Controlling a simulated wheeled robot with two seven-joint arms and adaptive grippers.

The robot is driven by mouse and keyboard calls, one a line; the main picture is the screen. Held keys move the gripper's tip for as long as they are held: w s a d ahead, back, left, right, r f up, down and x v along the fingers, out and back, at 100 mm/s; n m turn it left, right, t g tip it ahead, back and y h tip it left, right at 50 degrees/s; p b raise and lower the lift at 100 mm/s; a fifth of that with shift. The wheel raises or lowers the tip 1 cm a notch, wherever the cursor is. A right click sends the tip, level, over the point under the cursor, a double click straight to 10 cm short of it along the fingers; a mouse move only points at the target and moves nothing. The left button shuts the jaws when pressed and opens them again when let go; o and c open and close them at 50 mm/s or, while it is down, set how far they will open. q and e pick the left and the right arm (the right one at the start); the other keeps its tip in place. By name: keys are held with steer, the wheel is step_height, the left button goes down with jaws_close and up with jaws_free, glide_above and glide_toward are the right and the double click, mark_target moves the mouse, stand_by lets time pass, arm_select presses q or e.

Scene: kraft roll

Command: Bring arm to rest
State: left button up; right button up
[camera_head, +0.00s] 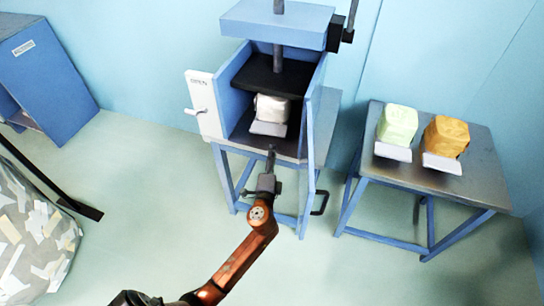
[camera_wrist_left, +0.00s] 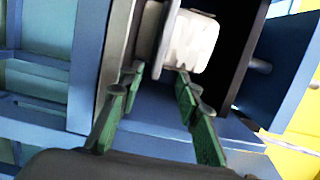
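My left arm reaches up from the bottom of the head view. Its left gripper (camera_head: 271,160) is in front of the open blue press, below the white bale. The white bale (camera_head: 272,108) sits inside the press on a pale grey slab (camera_head: 268,128). It also shows in the wrist view (camera_wrist_left: 193,42), beyond the fingertips and apart from them. My right gripper is not in view.
The press (camera_head: 276,24) has a dark plate above the bale, a white "OPEN" door (camera_head: 203,106) at left and a blue door (camera_head: 307,170) at right. A table (camera_head: 450,180) at right holds green and orange bales. A scrap bag (camera_head: 35,240) stands left. Open floor lies between.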

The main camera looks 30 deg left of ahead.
arm_select(q)
steer(key=shift+s+d, duration=0.15)
steer(key=shift+s, duration=0.2)
